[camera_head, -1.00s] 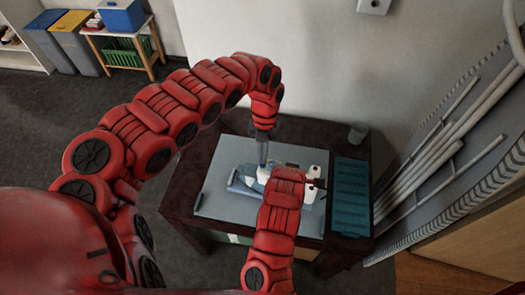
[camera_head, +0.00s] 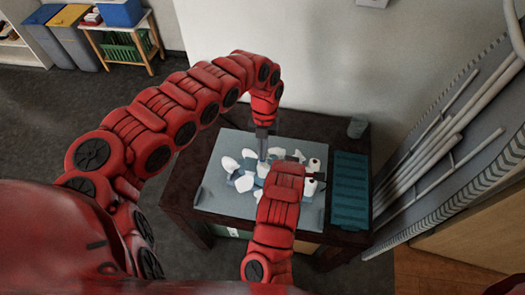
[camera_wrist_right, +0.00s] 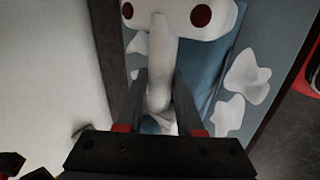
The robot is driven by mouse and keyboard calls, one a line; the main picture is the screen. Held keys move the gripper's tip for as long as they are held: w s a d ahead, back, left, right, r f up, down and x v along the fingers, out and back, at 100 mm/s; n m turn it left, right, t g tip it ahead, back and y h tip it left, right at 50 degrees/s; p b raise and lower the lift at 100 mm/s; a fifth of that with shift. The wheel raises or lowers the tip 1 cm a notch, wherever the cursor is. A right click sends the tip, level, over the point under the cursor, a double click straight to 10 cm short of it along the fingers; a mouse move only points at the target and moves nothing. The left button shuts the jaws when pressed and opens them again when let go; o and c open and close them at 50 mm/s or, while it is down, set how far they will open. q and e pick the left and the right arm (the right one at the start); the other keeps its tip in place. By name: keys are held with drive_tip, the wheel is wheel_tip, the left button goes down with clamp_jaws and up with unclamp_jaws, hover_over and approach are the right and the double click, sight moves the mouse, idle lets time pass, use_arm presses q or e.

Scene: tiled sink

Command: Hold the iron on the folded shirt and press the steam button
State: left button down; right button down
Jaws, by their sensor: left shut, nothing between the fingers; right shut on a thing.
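The white iron (camera_head: 314,164) with red round marks is on the grey mat (camera_head: 228,207), partly hidden by my right arm. In the right wrist view, my right gripper (camera_wrist_right: 166,112) is shut on the iron's white handle (camera_wrist_right: 158,60). The blue folded shirt (camera_wrist_right: 216,62) shows beside and beneath the iron; its edges are mostly hidden. White steam puffs (camera_head: 230,164) spread around the iron and show in the right wrist view (camera_wrist_right: 247,78). My left gripper (camera_head: 262,155) is shut and empty, pointing down at the iron; contact with the button cannot be made out.
The mat lies on a dark table (camera_head: 185,190) against a pale wall. A teal ribbed tray (camera_head: 350,195) is on the table's right side, with a small grey cup (camera_head: 357,127) behind it. A leaning board with pale rods (camera_head: 440,145) stands at the right.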

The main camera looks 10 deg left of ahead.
use_arm(q)
drive_tip(key=v, duration=1.3)
drive_tip(key=shift+s+r, duration=0.3)
drive_tip(key=shift+r, duration=0.1)
use_arm(e)
drive_tip(key=shift+a, duration=0.1)
use_arm(q)
drive_tip(key=s+a+f+n+t+h, duration=0.3)
drive_tip(key=a+f+n+h, duration=0.4)
drive_tip(key=a+n+h, duration=0.5)
drive_tip(key=s+n+h, duration=0.1)
drive_tip(key=n+h, duration=0.2)
drive_tip(key=n, duration=0.3)
drive_tip(key=shift+f, duration=0.15)
